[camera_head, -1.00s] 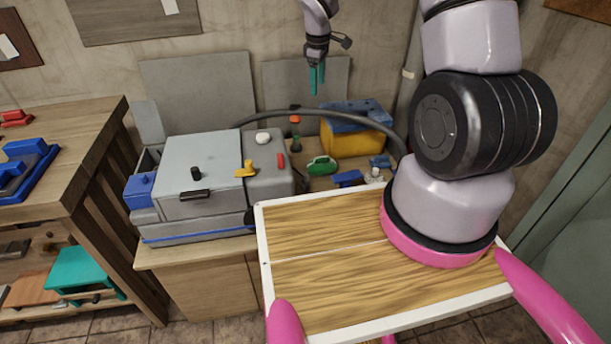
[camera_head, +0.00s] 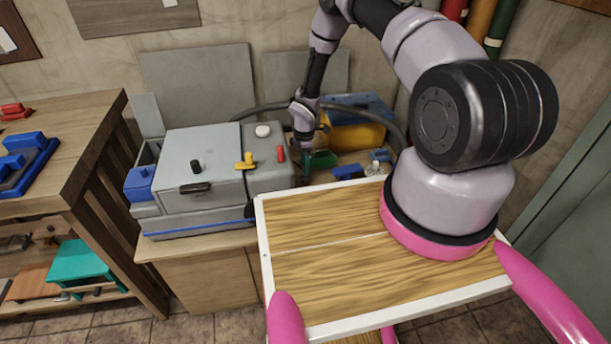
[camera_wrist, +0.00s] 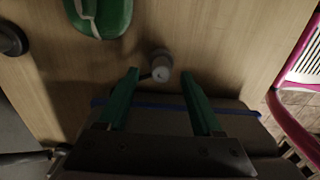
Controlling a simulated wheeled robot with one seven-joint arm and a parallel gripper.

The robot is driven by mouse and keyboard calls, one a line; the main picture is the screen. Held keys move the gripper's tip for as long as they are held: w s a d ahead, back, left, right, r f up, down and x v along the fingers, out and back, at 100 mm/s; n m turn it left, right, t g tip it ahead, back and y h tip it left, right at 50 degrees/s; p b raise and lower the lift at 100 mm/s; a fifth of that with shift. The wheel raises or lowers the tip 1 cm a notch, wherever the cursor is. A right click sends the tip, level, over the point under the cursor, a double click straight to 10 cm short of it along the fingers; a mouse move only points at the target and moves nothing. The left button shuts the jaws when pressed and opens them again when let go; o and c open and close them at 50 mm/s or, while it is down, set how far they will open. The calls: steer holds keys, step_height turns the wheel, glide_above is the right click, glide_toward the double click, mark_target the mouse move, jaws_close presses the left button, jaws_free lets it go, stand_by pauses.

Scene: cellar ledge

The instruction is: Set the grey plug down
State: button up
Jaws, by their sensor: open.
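My gripper (camera_head: 306,174) is low over the ledge, just right of the grey machine, with its green fingers pointing down. In the wrist view my gripper (camera_wrist: 160,74) is open, its two fingers well apart. A small pale grey round piece, apparently the grey plug (camera_wrist: 161,66), shows between the fingertips, on or just above the wooden surface. Neither finger seems to touch it. I cannot make it out in the head view, where my gripper and arm cover that spot.
A green piece with a white part (camera_wrist: 100,14) lies close to the fingers. The grey machine (camera_head: 215,172) stands left of my gripper. A yellow and blue box (camera_head: 355,132) is behind, and a blue block (camera_head: 348,172) lies to the right. A hose (camera_head: 270,109) arches behind.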

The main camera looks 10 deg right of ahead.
step_height(320, 180, down, 6)
steer(key=shift+s+d+r, duration=0.1)
steer(key=shift+d, duration=0.05)
stand_by(0.3)
jaws_close()
